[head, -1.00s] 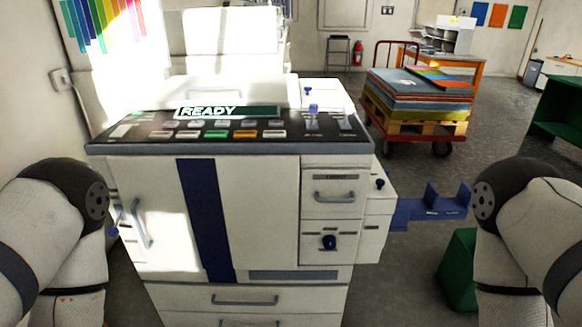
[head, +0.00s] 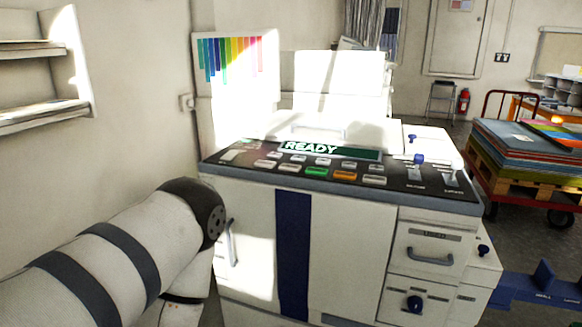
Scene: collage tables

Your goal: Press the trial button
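A large white printing machine (head: 345,240) stands in front of me. Its sloped dark control panel (head: 400,178) carries several buttons: a green button (head: 316,171), an orange button (head: 345,175) and several pale ones. I cannot read which one is marked trial. The green display (head: 350,152) on the panel reads READY. My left arm comes in from the lower left and ends in view beside the machine's left side; its gripper is not visible. My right arm and gripper are out of view.
A blue bracket (head: 540,285) sticks out at lower right. A cart with stacked boards (head: 530,150) stands at right. Wall shelves (head: 40,115) are at upper left.

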